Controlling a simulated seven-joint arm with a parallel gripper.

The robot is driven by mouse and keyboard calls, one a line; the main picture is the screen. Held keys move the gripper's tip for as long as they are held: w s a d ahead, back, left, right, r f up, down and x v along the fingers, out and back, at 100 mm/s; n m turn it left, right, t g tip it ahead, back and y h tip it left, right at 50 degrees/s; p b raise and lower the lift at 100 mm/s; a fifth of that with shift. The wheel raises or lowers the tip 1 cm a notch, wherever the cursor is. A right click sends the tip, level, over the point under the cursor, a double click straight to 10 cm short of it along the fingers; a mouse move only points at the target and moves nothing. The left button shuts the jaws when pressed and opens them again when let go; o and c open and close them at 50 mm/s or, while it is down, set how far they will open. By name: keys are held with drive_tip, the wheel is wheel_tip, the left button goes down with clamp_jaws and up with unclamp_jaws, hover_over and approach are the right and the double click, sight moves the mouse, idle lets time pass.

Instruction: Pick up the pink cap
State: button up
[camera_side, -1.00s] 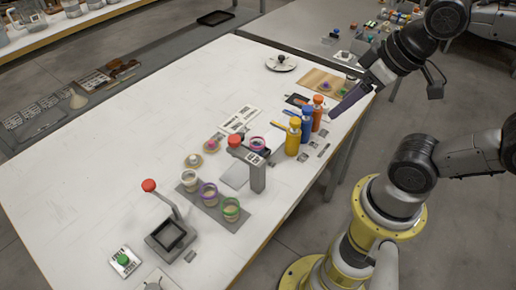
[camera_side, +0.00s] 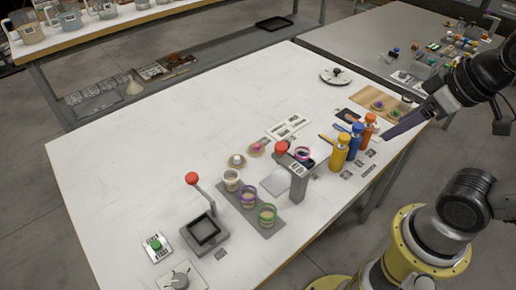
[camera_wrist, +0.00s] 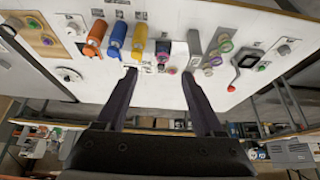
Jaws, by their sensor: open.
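My gripper (camera_side: 387,136) is in the air at the right, near the orange bottle and far from the cap. In the wrist view its two dark fingers (camera_wrist: 159,73) are spread wide with nothing between them.
Yellow (camera_side: 340,152), blue (camera_side: 355,142) and orange (camera_side: 368,132) bottles stand between my gripper and the cap. A grey stand with a red knob (camera_side: 292,170) is near the cap. A white cap (camera_side: 237,160) is beside it. The table's far left is clear.

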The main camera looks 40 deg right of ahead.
drive_tip(key=o, duration=0.4)
idle(0.3)
